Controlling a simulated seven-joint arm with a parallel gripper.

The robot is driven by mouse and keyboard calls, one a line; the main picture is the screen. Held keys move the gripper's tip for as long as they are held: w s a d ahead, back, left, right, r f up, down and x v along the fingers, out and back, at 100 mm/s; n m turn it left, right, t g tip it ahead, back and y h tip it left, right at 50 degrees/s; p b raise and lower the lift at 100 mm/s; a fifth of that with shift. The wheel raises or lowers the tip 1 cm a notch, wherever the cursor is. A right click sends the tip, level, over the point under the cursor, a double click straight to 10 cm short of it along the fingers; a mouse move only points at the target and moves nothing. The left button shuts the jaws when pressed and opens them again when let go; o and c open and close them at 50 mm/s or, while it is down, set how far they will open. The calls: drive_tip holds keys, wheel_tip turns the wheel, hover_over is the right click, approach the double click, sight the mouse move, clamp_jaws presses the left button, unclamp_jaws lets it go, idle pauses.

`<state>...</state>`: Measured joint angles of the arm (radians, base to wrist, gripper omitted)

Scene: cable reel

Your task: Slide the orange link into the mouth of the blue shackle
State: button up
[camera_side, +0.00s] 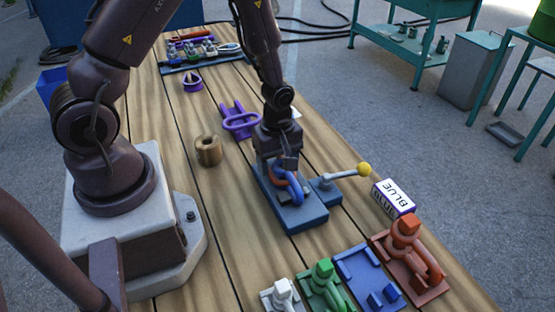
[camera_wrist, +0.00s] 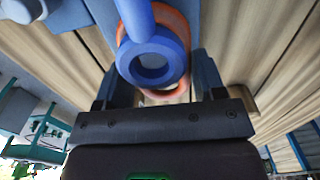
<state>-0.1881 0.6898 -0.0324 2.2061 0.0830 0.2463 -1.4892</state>
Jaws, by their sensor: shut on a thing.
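The blue shackle (camera_side: 293,190) stands on a blue base block (camera_side: 305,219) near the middle of the table. My gripper (camera_side: 278,163) is low over the block, beside the shackle, and partly hides it. The orange link (camera_side: 271,172) shows as a small strip under my gripper. In the wrist view, the shackle's round eye (camera_wrist: 153,62) is in front of the orange link (camera_wrist: 183,28), between my two fingers. My gripper (camera_wrist: 160,88) is shut on the orange link. The shackle hides part of the link, so I cannot tell how far it sits in the mouth.
A lever with a yellow ball (camera_side: 363,169) sticks out right of the block, by a box marked BLUE (camera_side: 393,197). Purple (camera_side: 239,122), green (camera_side: 324,272) and red (camera_side: 408,240) pieces and a wooden spool (camera_side: 208,151) stand around. Bare table lies left of the block.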

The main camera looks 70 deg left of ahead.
drive_tip(key=shift+f, duration=0.15)
drive_tip(key=o, duration=1.3)
drive_tip(key=shift+c, duration=0.2)
wheel_tip(320, 180, up, 13)
drive_tip(key=s+d+r+m+t, duration=0.2)
drive_tip(key=s+r+m, duration=0.3)
drive_tip(key=r+m, duration=0.3)
drive_tip(key=s+d+r+m+t, duration=0.3)
drive_tip(key=s+r+m, duration=0.3)
drive_tip(key=r+m, duration=0.3)
drive_tip(key=shift+r+m+t, duration=0.25)
drive_tip(key=shift+m+t, duration=0.05)
drive_tip(key=shift+m, duration=0.2)
